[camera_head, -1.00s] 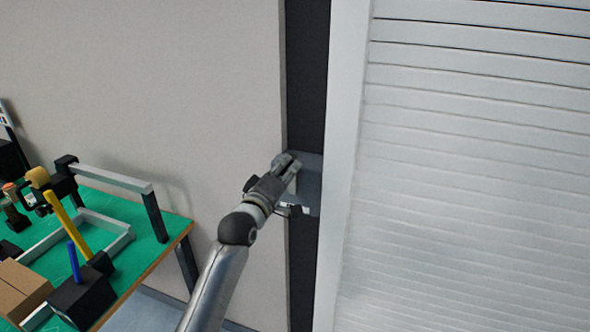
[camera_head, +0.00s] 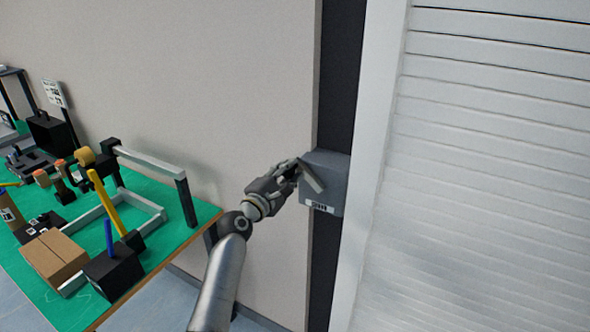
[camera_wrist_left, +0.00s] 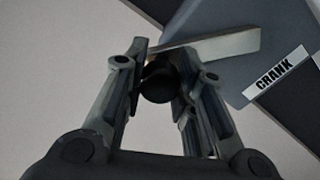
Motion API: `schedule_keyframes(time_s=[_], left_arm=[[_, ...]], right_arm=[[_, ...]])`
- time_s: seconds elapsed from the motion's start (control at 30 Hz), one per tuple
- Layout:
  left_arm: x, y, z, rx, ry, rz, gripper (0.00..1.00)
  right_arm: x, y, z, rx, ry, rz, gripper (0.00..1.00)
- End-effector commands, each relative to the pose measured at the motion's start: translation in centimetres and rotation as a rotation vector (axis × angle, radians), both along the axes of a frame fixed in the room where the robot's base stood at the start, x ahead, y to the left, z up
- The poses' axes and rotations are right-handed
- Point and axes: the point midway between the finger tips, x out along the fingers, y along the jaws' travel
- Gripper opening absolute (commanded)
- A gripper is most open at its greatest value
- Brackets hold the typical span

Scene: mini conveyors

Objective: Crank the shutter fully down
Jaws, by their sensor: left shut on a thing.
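The white slatted shutter (camera_head: 490,170) fills the right of the head view, and its slats cover all of the opening that shows. The grey crank box (camera_head: 328,187) is fixed on the dark post left of the shutter frame. In the left wrist view, a label reading CRANK (camera_wrist_left: 276,73) is on it. A pale crank arm (camera_head: 311,176) slants on the box's face. My left gripper (camera_head: 289,170) is shut on the black crank knob (camera_wrist_left: 160,82), at the left end of the arm in the wrist view. The shutter's bottom edge is out of view. My right gripper is not in view.
A green-topped workbench (camera_head: 200,214) stands at the left with a cardboard box (camera_head: 55,257), a black block (camera_head: 113,270) holding a blue tool, a yellow handle (camera_head: 103,202) and metal rails. Bare wall lies between bench and post.

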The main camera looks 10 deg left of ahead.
Motion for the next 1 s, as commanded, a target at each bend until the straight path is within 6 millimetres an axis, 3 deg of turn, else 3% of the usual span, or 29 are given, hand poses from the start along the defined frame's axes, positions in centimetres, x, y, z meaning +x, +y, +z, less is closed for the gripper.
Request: schedule_keyframes(time_s=[0.37, 0.9, 0.93, 1.0], left_arm=[[0.2, 0.8, -1.2, -0.148, 0.048, 0.002, 0.00], [0.3, 0.9, -1.4, -0.167, 0.057, 0.002, 0.00], [0.3, 0.9, -1.4, -0.167, 0.057, 0.002, 0.28], [0.2, 0.9, -1.4, -0.167, 0.057, 0.002, 0.37]], right_arm=[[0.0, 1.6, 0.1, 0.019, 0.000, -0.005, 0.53], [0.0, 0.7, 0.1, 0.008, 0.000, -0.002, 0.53], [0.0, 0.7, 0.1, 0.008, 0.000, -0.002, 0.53], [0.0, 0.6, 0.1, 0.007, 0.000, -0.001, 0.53]])
